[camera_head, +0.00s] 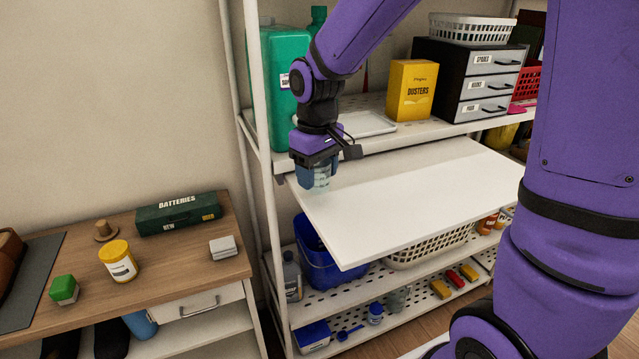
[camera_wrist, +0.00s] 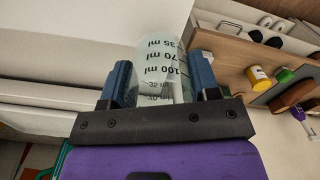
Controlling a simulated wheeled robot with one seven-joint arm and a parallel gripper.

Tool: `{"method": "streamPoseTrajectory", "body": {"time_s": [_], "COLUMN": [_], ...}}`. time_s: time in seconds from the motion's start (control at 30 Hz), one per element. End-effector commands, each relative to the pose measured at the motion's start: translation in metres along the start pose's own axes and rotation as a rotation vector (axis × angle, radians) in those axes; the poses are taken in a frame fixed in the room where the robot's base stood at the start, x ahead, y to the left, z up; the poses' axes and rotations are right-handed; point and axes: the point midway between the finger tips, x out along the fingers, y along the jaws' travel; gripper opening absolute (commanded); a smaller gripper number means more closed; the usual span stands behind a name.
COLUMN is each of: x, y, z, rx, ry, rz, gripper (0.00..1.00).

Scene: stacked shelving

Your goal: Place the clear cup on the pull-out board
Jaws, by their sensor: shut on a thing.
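The clear cup (camera_head: 321,177) is a small see-through measuring cup. In the wrist view the cup (camera_wrist: 158,62) shows black ml markings and sits between the two blue fingers. My gripper (camera_head: 318,176) is shut on it. In the head view the cup is at the left end of the white pull-out board (camera_head: 400,195), near its left edge. I cannot tell whether its base touches the board. The gripper hides the upper part of the cup. The board's top is otherwise bare.
A white tray (camera_head: 366,125), a yellow dusters box (camera_head: 412,90) and a drawer unit (camera_head: 470,82) stand on the shelf behind the board. A green jug (camera_head: 281,80) is by the left post. A wooden bench (camera_head: 180,255) with several items is at left.

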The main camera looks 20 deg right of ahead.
Motion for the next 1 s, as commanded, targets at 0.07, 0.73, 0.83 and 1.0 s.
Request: {"method": "streamPoseTrajectory", "body": {"time_s": [0.07,0.73,0.83,1.0], "x": [0.001,0.038,0.039,0.039], "y": [0.005,0.011,0.011,0.011], "z": [-0.002,-0.005,-0.005,-0.005], "rx": [0.003,0.001,0.001,0.001], "ry": [0.0,0.0,0.001,0.001], "rz": [0.0,0.0,0.0,0.0], "gripper": [0.3,0.3,0.65,0.81]}}
